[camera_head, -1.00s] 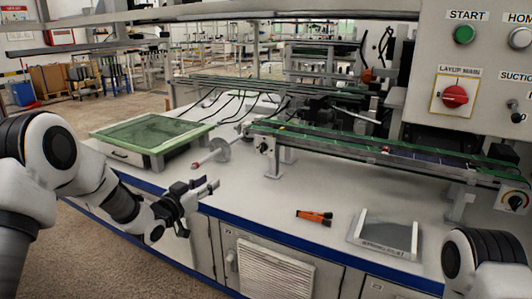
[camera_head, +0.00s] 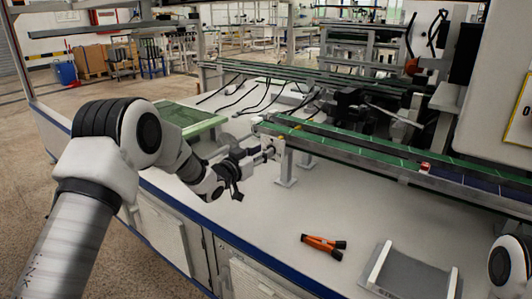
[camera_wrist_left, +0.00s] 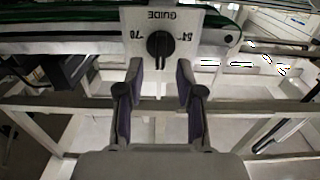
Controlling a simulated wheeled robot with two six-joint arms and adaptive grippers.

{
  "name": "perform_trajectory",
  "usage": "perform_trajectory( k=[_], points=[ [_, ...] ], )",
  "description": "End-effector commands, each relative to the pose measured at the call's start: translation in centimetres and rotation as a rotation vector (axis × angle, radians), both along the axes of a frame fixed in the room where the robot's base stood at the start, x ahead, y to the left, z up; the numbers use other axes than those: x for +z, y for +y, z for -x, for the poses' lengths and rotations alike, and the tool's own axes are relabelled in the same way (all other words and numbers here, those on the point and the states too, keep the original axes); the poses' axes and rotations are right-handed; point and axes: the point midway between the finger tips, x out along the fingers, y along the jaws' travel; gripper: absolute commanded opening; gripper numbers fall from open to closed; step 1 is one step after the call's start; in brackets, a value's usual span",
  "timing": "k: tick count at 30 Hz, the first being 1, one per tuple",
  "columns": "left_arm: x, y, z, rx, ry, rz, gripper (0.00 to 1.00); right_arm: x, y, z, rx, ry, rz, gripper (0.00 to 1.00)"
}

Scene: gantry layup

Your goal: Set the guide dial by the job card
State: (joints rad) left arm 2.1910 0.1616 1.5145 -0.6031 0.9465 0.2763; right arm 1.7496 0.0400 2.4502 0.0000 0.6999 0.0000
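The guide dial (camera_wrist_left: 159,44) is a black knob on a pale plate in the left wrist view. The plate is lettered GUIDE, upside down, with marks that look like 70 and 84 on either side. My left gripper (camera_wrist_left: 159,75) is open, its two fingers pointing at the dial, one on each side of it and just short of the knob. In the head view my left gripper (camera_head: 270,150) is at the end of the green rail, and it hides the dial. My right gripper is out of view. I see no readable job card.
A grey tray (camera_head: 415,275) with white side strips stands at the front right. A green-topped panel (camera_head: 190,120) is behind my left arm. The green conveyor rail (camera_head: 340,142) runs to the right.

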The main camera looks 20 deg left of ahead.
Motion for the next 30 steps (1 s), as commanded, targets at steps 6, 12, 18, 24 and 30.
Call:
perform_trajectory(
  k=[6,12,18,24,30],
  points=[
    [0.0,-0.6,-1.7,0.001,0.001,0.001,0.36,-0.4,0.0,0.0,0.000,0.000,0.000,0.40],
    [0.0,-0.6,-1.6,0.001,0.001,0.001,0.26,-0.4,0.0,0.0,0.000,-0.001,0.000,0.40],
    [0.0,-0.6,-1.6,0.001,0.000,0.001,0.00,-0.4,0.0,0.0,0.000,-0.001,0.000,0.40],
    [0.0,-0.6,-1.6,0.001,-0.002,-0.005,0.00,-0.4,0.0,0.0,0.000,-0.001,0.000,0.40],
    [0.1,-0.7,-1.6,0.000,-0.016,-0.045,0.00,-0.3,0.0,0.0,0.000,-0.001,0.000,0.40]
  ],
)
